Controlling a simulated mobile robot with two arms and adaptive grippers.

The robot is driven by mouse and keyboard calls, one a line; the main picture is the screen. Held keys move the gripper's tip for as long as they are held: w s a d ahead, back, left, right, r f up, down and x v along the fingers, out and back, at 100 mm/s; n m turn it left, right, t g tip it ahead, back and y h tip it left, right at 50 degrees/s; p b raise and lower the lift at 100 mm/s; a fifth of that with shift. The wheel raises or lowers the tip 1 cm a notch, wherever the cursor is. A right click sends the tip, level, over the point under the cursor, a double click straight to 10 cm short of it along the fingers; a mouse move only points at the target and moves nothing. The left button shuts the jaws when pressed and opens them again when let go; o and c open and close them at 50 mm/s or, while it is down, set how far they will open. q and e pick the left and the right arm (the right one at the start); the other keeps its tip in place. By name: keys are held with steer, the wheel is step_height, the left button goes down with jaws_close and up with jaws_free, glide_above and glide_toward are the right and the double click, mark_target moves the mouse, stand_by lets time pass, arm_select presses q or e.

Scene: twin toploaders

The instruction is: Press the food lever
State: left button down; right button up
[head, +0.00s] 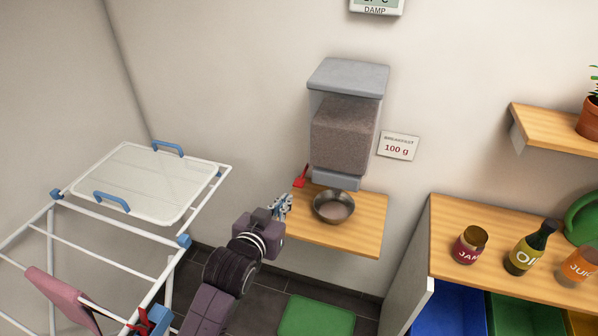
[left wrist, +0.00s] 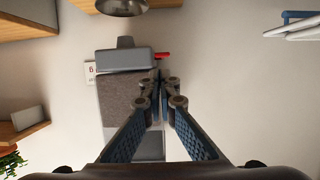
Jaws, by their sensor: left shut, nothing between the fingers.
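The food dispenser (head: 345,130) hangs on the wall with brown kibble in its clear hopper. A red lever (head: 300,176) sticks out at its lower left side. A metal bowl (head: 333,206) with some food in it stands under the outlet on a wooden shelf (head: 365,236). My left gripper (head: 281,205) is shut and empty, left of the bowl and lower in the picture than the lever. In the left wrist view, turned upside down, the red lever (left wrist: 162,54) shows just beyond the shut fingertips (left wrist: 158,82); I cannot tell whether they touch. My right gripper is not in view.
A card reading "100 g" (head: 398,146) is on the wall. A white drying rack (head: 110,232) with a tray (head: 139,183) stands left. A wooden counter (head: 500,282) at right holds a jam jar (head: 469,246) and bottles. A green mat (head: 316,315) lies on the floor.

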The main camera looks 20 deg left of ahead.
arm_select(q)
steer(key=shift+t, duration=0.4)
step_height(320, 180, up, 4)
steer(key=shift+w+a+r, duration=0.1)
steer(key=shift+a+r, duration=0.05)
steer(key=shift+r, duration=0.1)
steer(key=w+f+p, duration=0.3)
steer(key=w+f, duration=0.3)
steer(key=w, duration=0.3)
steer(key=shift+w+d+f+p, duration=0.2)
steer(key=shift+w+f+p, duration=0.05)
steer(key=shift+w+p, duration=0.1)
